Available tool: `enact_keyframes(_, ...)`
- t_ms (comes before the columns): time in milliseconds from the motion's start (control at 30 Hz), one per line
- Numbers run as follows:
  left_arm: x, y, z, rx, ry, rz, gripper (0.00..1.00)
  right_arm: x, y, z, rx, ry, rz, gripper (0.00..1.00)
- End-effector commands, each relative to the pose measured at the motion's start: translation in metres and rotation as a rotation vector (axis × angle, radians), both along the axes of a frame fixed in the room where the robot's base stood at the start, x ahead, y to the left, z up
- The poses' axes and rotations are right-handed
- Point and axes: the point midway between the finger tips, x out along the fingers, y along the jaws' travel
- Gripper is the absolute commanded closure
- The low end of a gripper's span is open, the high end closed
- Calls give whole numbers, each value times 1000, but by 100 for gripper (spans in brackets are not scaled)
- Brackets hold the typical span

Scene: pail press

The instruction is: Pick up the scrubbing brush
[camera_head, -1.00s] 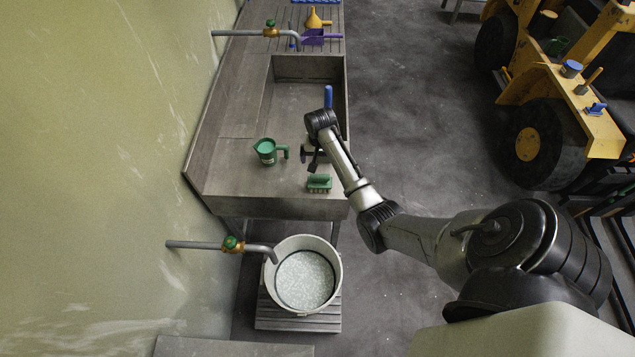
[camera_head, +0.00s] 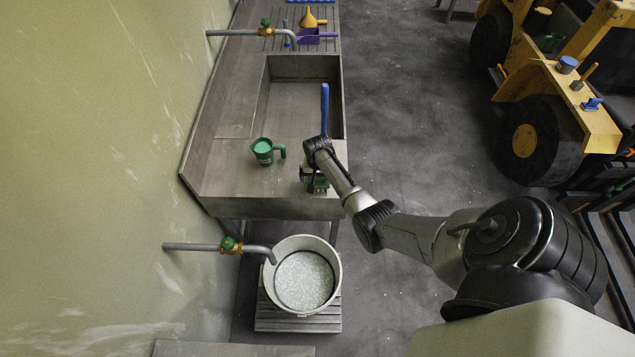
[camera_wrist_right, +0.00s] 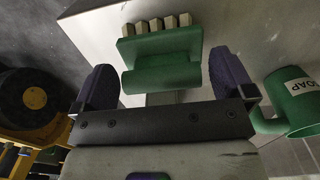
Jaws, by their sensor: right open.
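The scrubbing brush (camera_head: 318,187) is green and lies near the front right corner of the stone sink counter, partly hidden by my right gripper. In the right wrist view the brush (camera_wrist_right: 163,72) shows a green body and a row of pale bristle tufts. My right gripper (camera_head: 310,182) is above the counter at the brush. In the right wrist view its two dark fingers (camera_wrist_right: 165,85) are spread apart, with the brush's green body between and just beyond them. I see no clear contact. My left gripper is not in view.
A green soap jug (camera_head: 263,150) stands left of the brush; it also shows in the wrist view (camera_wrist_right: 296,103). A long blue handle (camera_head: 325,108) lies behind my wrist near the basin. A pail (camera_head: 334,268) stands below the counter's front edge, under a tap (camera_head: 228,245).

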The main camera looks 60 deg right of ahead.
Motion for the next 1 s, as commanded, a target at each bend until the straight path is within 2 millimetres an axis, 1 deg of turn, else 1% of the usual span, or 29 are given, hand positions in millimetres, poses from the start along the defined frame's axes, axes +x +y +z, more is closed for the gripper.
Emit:
enact_keyframes(33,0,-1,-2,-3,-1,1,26,0,0,-5,0,0,0,0)
enact_keyframes(100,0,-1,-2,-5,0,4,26,0,0,-7,0,0,0,0)
enact_keyframes(367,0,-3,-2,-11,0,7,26,0,0,-8,-1,-2,0,0)
enact_keyframes(867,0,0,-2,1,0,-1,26,0,0,-8,-1,0,0,47)
enact_keyframes(900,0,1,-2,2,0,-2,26,0,0,-8,-1,0,0,48)
enact_keyframes(1000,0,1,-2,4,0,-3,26,0,0,-8,-1,0,0,48)
